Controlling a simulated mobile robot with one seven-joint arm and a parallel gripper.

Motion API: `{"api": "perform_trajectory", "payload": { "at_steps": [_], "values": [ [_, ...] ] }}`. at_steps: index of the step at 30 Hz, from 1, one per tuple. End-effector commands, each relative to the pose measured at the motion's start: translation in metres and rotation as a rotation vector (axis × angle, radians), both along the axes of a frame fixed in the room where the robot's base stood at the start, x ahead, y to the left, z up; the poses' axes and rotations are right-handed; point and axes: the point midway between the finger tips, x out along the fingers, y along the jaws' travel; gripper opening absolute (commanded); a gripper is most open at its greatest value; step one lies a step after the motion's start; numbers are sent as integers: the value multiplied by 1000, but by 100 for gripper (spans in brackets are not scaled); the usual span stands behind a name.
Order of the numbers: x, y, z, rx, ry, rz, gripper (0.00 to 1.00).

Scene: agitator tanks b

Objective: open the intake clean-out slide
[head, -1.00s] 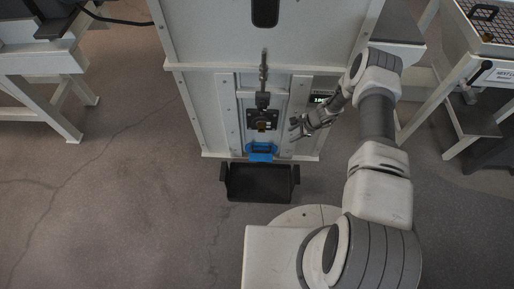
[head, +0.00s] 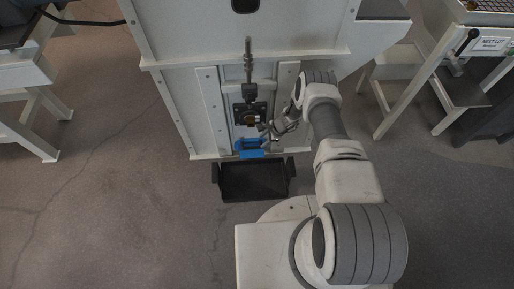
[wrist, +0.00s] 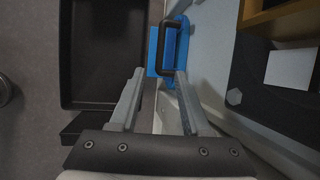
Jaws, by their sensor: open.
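The clean-out slide is a bright blue plate (head: 250,149) low on the front of the pale cabinet, and it also shows in the wrist view (wrist: 154,50). A black bar handle (wrist: 172,48) stands out from it. My gripper (head: 268,133) is just right of and slightly above the slide in the head view. In the wrist view my gripper (wrist: 158,75) has its two grey fingers spread, with the handle just beyond and between the fingertips. I cannot tell whether either finger touches the handle. The gripper holds nothing.
A black tray (head: 252,181) sits on the floor below the slide and also fills the left of the wrist view (wrist: 104,104). A dark fitting with a vertical rod (head: 248,72) is above the slide. White-framed tables stand left and right.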

Motion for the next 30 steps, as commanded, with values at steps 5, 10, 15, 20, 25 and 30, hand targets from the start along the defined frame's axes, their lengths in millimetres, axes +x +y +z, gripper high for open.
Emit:
{"api": "perform_trajectory", "payload": {
  "at_steps": [5,10,15,20,25,30],
  "values": [
    [6,15,-40,-2,0,3,47],
    [10,24,-60,0,0,2,47],
    [12,29,-69,0,-1,2,47],
    [13,30,-70,0,-1,1,47],
    [13,29,-69,0,0,0,47],
    [13,29,-69,0,0,0,18]
  ]
}}
